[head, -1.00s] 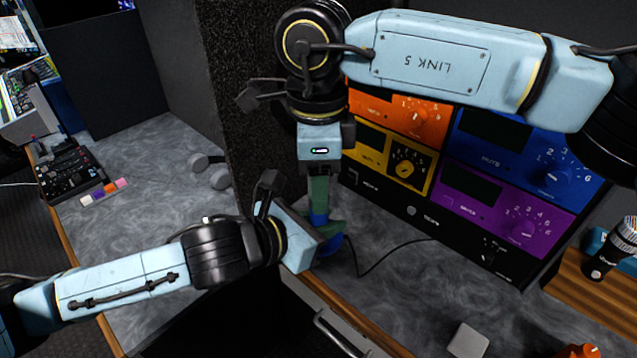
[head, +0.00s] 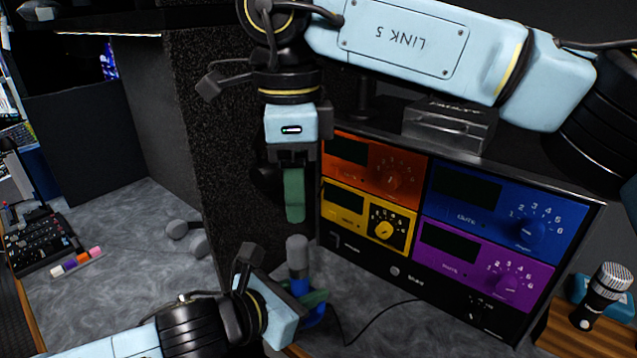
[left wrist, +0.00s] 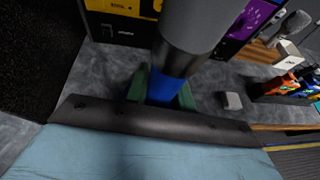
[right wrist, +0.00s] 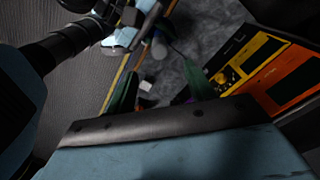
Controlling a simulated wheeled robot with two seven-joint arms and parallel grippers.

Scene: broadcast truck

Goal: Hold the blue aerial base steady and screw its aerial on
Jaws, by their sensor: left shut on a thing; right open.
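The blue aerial base (head: 312,317) stands on the grey desk, with its blue neck also in the left wrist view (left wrist: 165,88). My left gripper (head: 308,298) is shut on it, its green fingers on either side of the blue part. The aerial (head: 297,252), a thick grey rod, stands upright on top of the base; it looms large in the left wrist view (left wrist: 190,28). I cannot tell how tightly it is seated. My right gripper (head: 293,196) is open and empty above the aerial's tip, pointing down. The aerial lies below its fingers in the right wrist view (right wrist: 159,46).
A rack of orange, yellow, blue and purple units (head: 440,225) stands close behind on the right. A dark speckled partition (head: 215,150) is at left. A cable (head: 375,325) runs across the desk. A microphone (head: 603,295) stands on a wooden block at right.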

